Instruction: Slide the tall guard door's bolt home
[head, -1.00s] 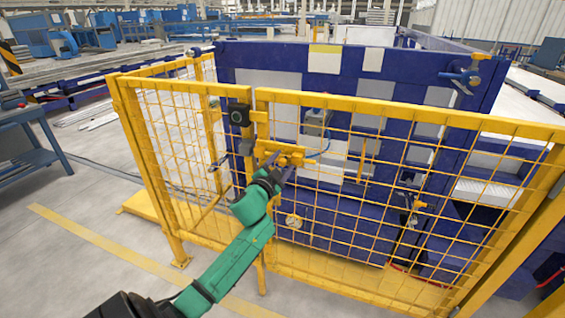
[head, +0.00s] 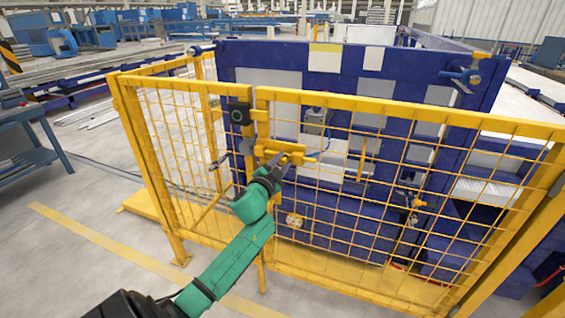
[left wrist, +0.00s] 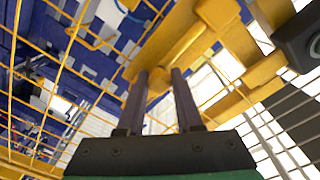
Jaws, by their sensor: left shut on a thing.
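The tall guard door (head: 400,118) is a yellow frame with wire mesh, and its left edge stands beside the yellow fence post. Its yellow bolt (head: 292,148) sits on a housing near the upper left corner of the door. My left gripper (head: 278,163) reaches up from below, in front of the mesh, and is at the bolt. In the left wrist view, the two dark fingers (left wrist: 160,80) are closed around a yellow knob (left wrist: 158,76) under the bolt housing (left wrist: 180,35). The bolt's far tip and its seat cannot be made out clearly. My right gripper is out of view.
A black square box (head: 239,115) is on the post left of the door. A fixed mesh panel (head: 165,130) stands further left. Blue machinery (head: 380,60) stands behind the door. The grey floor (head: 110,215) in front is clear.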

